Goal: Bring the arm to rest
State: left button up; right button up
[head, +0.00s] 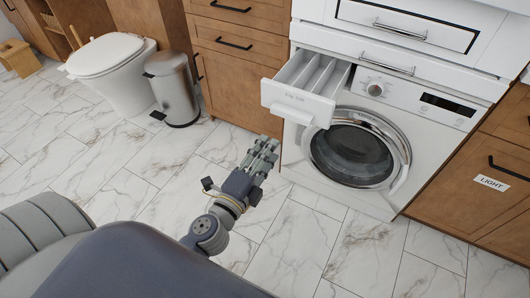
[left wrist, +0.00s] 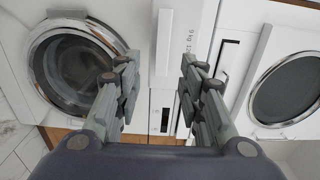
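My left gripper (head: 264,148) is in front of the washing machine (head: 437,142), low and to the left of its round door (head: 352,152). In the left wrist view my left gripper (left wrist: 157,65) has its two fingers spread apart, with nothing held between them. The detergent drawer (head: 303,105) of the washing machine is pulled out, above and to the right of the gripper. The gripper appears clear of the drawer. The round door looks closed. My right gripper is not in view.
A steel pedal bin (head: 173,88) and a white toilet (head: 112,72) stand at the left. Wooden cabinets (head: 235,75) flank the machine; the right one has a LIGHT label (head: 491,182). Marble-look floor (head: 335,245) is clear in front. Another round door (left wrist: 288,90) shows in the left wrist view.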

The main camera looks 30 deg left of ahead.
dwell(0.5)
